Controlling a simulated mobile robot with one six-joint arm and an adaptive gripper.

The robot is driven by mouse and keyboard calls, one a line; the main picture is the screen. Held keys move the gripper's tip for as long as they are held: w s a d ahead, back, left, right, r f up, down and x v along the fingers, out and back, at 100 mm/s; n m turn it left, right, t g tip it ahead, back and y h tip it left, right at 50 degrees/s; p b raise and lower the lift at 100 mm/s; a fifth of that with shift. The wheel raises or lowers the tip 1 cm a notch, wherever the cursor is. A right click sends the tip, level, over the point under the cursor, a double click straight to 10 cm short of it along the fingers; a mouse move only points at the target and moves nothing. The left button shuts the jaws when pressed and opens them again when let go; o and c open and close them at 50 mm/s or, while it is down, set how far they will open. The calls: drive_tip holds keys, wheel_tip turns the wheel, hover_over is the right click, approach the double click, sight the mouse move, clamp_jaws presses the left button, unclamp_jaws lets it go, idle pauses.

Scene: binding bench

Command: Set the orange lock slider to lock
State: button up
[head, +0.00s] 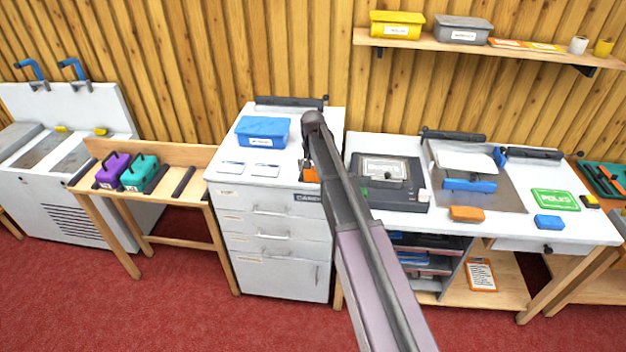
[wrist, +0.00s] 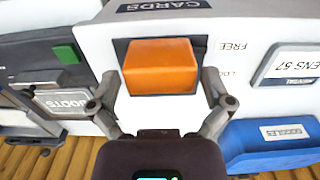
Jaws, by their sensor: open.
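The orange lock slider (wrist: 160,68) sits in a dark slot on the white cabinet top, near the edge with the CARDS label (wrist: 165,5). In the head view a bit of the slider (head: 311,175) shows below my gripper. The words FREE (wrist: 236,45) and a partly hidden LOCK (wrist: 236,73) stand upside down beside the slot in the wrist view. I cannot tell exactly which word the slider lines up with. My gripper (wrist: 160,101) is open, with one finger on each side of the slider. Whether the fingers touch it is unclear.
A blue GOGGLES bin (wrist: 268,143) and a white label plate (wrist: 290,65) lie on the same top. A dark machine (wrist: 45,75) with a green button stands beside the cabinet. The head view shows the cabinet's drawers (head: 275,225) below and a wooden wall behind.

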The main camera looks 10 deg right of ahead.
drive_tip(key=shift+f+b, duration=0.8)
drive_tip(key=shift+f, duration=0.25)
drive_tip(key=c, duration=1.1)
drive_tip(key=shift+o, duration=0.2)
drive_tip(key=shift+w+d, duration=0.25)
drive_tip(key=shift+w, duration=0.45)
drive_tip(key=shift+w+d, duration=0.2)
drive_tip(key=shift+w, duration=0.55)
drive_tip(key=shift+w+d, duration=0.25)
drive_tip(key=shift+w, duration=0.45)
drive_tip(key=o, duration=1.1)
drive_tip(key=shift+w, duration=0.1)
drive_tip(key=shift+c, duration=0.2)
drive_tip(key=shift+s, duration=0.25)
